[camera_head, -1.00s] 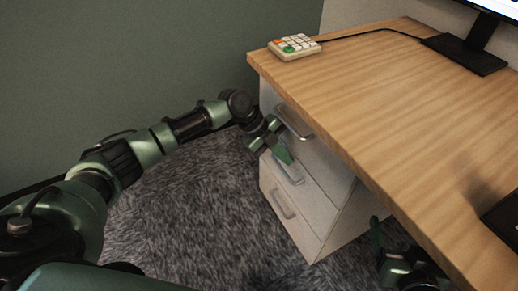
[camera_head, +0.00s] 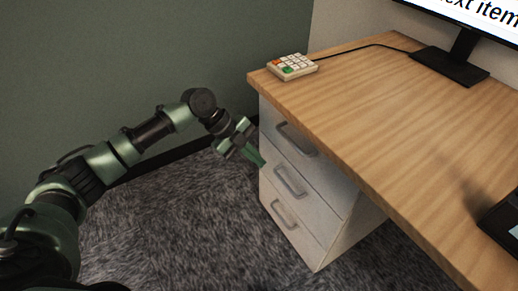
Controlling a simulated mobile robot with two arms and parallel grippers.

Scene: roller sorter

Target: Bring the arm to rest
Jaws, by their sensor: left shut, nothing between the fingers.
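My left arm reaches in from the left. My left gripper (camera_head: 256,155) is shut and empty, with its green fingers pointing down and to the right. It is near the left edge of the white drawer unit, above the carpet. I cannot tell whether the fingertips touch the unit's edge. My right gripper is not in view.
The white drawer unit (camera_head: 335,215) has closed-looking drawers with grey handles and stands under a wooden desk (camera_head: 400,120). On the desk are a keypad (camera_head: 293,67), a monitor stand (camera_head: 449,65) and a dark device (camera_head: 503,222). Grey carpet (camera_head: 190,230) lies open on the left.

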